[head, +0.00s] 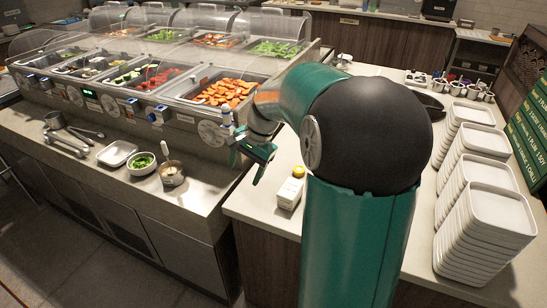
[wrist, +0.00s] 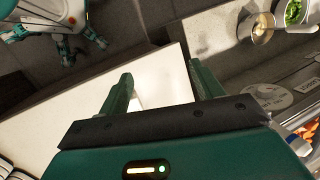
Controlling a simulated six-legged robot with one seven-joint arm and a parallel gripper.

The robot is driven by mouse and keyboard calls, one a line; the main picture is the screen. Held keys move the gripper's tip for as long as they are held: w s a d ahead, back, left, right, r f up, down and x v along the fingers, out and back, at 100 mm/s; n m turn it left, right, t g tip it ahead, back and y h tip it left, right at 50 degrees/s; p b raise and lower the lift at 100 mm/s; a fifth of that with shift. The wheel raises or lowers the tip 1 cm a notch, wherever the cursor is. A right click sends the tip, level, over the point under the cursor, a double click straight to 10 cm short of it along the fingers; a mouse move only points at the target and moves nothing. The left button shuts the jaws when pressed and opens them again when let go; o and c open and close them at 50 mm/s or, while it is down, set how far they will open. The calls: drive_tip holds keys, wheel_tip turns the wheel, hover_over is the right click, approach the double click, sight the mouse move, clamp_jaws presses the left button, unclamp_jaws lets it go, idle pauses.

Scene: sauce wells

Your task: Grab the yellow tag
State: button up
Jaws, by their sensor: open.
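A small round yellow piece (head: 299,171) sits on top of a white block (head: 290,192) on the counter in the head view. It may be the yellow tag; I cannot read it at this size. My gripper (head: 252,166) is to the left of the block and apart from it, near the counter's left edge. In the wrist view my gripper (wrist: 163,84) shows two green fingers spread apart with nothing held. A pale shape shows between the fingers there, too faint to name. No yellow is clear in the wrist view.
The pale counter (head: 250,205) has free room around the block. A food bar (head: 150,85) with several filled wells stands at left. Stacked white plates (head: 487,215) stand at right. A small pot (head: 171,174) and a bowl of greens (head: 143,164) sit on the left ledge.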

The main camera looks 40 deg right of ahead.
drive_tip(key=w+d+f+m+t+y, duration=0.15)
drive_tip(key=d+f+m, duration=0.3)
drive_tip(key=d, duration=0.55)
drive_tip(key=d+f+m+t+y, duration=0.25)
drive_tip(key=d+f+m, duration=0.2)
drive_tip(key=d, duration=0.45)
drive_tip(key=s+d+f+m+t, duration=0.1)
drive_tip(key=s+d+m, duration=0.1)
drive_tip(key=d, duration=0.3)
drive_tip(key=s+d+f+m+t, duration=0.1)
drive_tip(key=s+d+m+t, duration=0.1)
drive_tip(key=d, duration=0.3)
drive_tip(key=s+d+f+m+t, duration=0.1)
drive_tip(key=s+d+m+t, duration=0.1)
drive_tip(key=d, duration=0.3)
drive_tip(key=shift+s+d+f+m, duration=0.15)
drive_tip(key=shift+s+f+m, duration=0.25)
drive_tip(key=shift+s, duration=0.15)
drive_tip(key=shift+d+f, duration=0.1)
drive_tip(key=shift+f, duration=0.05)
drive_tip(key=x, duration=1.3)
drive_tip(key=shift+a+f, duration=0.2)
drive_tip(key=shift+a, duration=0.1)
drive_tip(key=c, duration=1.1)
